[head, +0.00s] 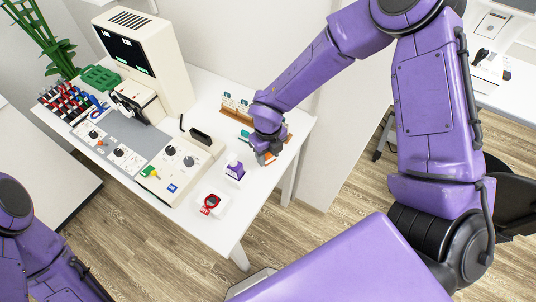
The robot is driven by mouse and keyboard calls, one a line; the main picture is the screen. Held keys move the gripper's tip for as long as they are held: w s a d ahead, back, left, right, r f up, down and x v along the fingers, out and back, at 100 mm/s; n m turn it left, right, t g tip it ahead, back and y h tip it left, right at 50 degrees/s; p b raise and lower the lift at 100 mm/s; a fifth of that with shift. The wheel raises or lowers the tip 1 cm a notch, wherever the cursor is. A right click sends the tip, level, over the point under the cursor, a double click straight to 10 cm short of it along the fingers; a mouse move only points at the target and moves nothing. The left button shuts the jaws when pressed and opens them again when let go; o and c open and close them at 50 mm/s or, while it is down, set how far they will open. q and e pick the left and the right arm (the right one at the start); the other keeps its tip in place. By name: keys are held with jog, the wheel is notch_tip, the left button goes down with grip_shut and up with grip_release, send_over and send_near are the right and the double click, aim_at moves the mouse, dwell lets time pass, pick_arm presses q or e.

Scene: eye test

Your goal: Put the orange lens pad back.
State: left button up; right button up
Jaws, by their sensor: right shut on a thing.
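My right gripper (266,158) reaches down over the right part of the white table. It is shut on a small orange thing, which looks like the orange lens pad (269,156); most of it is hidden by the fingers. Just behind the gripper stands a brown wooden holder (228,113) with pale cards and teal pieces. My wrist hides its middle. I cannot tell whether the pad touches the table or the holder. My left arm shows at the lower left, but its gripper is out of the picture.
A purple-and-white bottle or box (235,170) stands left of the gripper. A red round item on a white base (210,203) is nearer the front edge. The front right tabletop (245,210) is clear.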

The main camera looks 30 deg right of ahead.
jog(key=shift+f, duration=0.9)
jog(key=o, duration=0.9)
jog(key=shift+o, duration=0.2)
